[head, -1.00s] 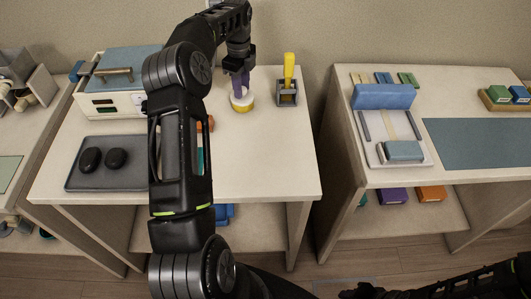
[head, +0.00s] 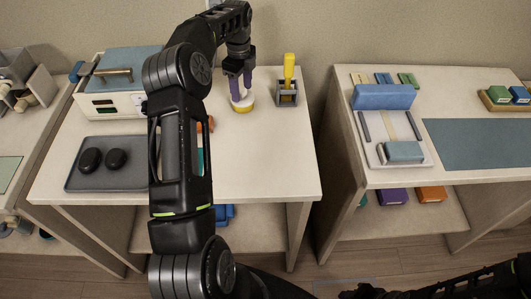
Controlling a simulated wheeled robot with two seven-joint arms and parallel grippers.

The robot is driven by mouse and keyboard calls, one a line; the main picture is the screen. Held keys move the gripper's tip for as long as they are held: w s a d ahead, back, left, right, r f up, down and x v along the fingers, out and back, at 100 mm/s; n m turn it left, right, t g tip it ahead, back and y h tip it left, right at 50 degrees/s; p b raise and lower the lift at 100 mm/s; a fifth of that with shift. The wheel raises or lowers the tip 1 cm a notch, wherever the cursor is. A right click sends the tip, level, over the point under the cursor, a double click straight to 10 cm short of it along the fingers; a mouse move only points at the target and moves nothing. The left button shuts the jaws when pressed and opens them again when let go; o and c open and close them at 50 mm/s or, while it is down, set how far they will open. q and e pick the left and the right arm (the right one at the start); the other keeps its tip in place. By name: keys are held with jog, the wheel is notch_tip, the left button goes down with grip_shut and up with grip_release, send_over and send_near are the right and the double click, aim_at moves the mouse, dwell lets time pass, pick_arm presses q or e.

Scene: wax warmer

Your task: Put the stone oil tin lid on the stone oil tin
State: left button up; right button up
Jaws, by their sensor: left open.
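A small round tin (head: 243,109) with a yellow side stands at the back of the middle table in the head view. A white round piece (head: 240,99), which looks like the lid, rests on top of it. I cannot tell how exactly it is seated. My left gripper (head: 242,92) points down from above with its purple fingers apart, one on each side of the white piece's upper part. The fingers hide some of it. My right gripper (head: 366,291) is dark and partly cut off at the bottom edge; its jaws are not clear.
A holder (head: 287,96) with a yellow-handled tool stands just right of the tin. A warmer box (head: 119,101) and a grey tray (head: 77,179) with two dark stones are at left. My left arm hides the table's middle. The table's front right is clear.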

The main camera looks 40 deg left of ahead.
pick_arm(q)
jog(key=shift+p, duration=0.35)
dwell(0.7)
jog(key=shift+w, duration=0.4)
dwell(0.8)
jog(key=shift+s+b, duration=0.35)
jog(key=shift+s, duration=0.45)
dwell(1.0)
jog(key=shift+r, duration=0.15)
jog(key=shift+r+p, duration=0.55)
jog(key=shift+r, duration=3.35)
